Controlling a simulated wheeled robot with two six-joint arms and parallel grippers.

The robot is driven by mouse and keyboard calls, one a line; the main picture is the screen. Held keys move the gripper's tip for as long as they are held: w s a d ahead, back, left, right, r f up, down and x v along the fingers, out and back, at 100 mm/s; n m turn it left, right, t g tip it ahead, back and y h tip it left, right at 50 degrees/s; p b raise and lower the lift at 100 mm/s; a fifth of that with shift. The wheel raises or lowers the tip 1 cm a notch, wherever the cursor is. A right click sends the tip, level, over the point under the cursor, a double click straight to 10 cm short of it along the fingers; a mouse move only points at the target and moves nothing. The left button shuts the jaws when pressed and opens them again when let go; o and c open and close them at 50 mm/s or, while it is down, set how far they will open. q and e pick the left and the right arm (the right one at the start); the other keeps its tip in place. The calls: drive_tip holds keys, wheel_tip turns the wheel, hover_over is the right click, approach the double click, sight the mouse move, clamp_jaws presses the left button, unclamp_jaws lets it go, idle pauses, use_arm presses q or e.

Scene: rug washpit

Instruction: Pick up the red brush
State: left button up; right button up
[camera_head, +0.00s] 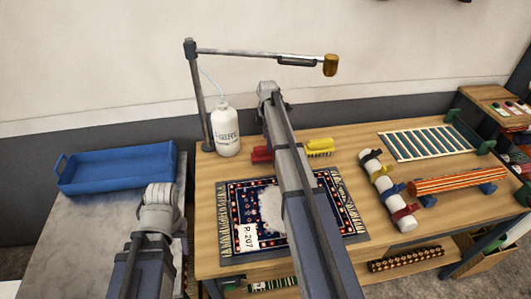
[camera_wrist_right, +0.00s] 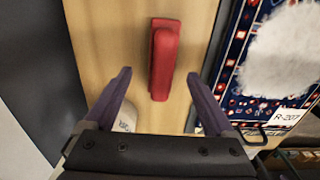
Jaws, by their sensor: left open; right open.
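The red brush (camera_head: 261,155) lies on the wooden table behind the patterned rug, partly hidden by my right arm in the head view. In the right wrist view the red brush (camera_wrist_right: 164,58) shows whole, upright in the picture. My right gripper (camera_wrist_right: 158,74) is open, with one dark finger on each side of the brush in that view and visible gaps on both sides. I cannot tell its height above the brush. The head view shows my right arm but not its fingers clearly. Of my left arm only links show at the lower left.
A white bottle (camera_head: 227,131) and a lamp post (camera_head: 198,100) stand left of the brush. A yellow brush (camera_head: 320,145) lies just right of it. The patterned rug (camera_head: 237,198) lies in front. A blue tray (camera_head: 118,168) sits on the left table.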

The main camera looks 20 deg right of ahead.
sight(267, 154)
drive_tip(key=shift+s+a+f+b, duration=0.1)
drive_tip(key=shift+f+b, duration=1.9)
drive_tip(key=shift+s+a+f+b, duration=0.1)
drive_tip(key=shift+f+b, duration=1.85)
drive_tip(key=shift+b, duration=0.05)
drive_tip(key=shift+r, duration=0.1)
clamp_jaws()
